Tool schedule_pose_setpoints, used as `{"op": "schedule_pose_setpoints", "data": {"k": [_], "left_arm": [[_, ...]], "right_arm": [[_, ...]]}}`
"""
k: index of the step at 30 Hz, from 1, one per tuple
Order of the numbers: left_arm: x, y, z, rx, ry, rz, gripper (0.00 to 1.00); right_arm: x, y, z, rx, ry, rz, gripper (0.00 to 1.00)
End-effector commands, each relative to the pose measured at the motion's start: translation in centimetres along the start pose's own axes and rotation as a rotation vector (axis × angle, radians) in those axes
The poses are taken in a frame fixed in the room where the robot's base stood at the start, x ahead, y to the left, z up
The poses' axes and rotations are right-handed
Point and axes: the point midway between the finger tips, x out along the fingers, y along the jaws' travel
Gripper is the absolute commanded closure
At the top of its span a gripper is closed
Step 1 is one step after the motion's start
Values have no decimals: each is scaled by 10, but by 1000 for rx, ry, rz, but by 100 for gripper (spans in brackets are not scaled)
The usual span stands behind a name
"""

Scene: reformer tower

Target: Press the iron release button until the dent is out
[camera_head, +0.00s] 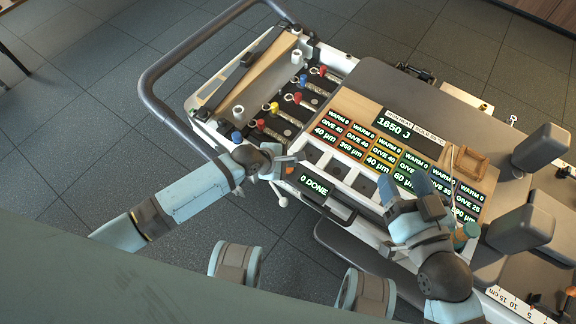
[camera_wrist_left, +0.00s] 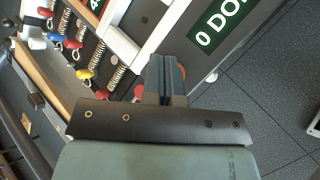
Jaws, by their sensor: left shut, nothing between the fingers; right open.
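My left gripper (camera_head: 284,163) is shut and empty at the front edge of the tower, just left of the "0 DONE" display (camera_head: 314,187). A small orange spot (camera_head: 289,170) shows by the fingertips; in the left wrist view orange (camera_wrist_left: 207,73) peeks out right of the fingers. I cannot tell whether this is the iron release button or whether the fingers touch it. My right gripper (camera_head: 405,188) is open over the green and orange readout cards (camera_head: 380,157). I cannot make out the dent.
A black panel (camera_head: 408,130) reads 1650 J. Springs with coloured knobs (camera_head: 274,107) lie in the bay at the left, inside a curved grey rail (camera_head: 150,84). Grey padded blocks (camera_head: 541,147) stand at the right. Tiled floor (camera_head: 75,120) is clear at the left.

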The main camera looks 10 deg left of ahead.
Motion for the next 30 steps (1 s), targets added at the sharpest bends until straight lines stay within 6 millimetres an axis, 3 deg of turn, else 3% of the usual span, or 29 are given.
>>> {"op": "schedule_pose_setpoints", "data": {"k": [30], "left_arm": [[6, -4, -4, 0, 0, 0, 100]], "right_arm": [[-1, -1, -6, 0, 0, 0, 39]]}}
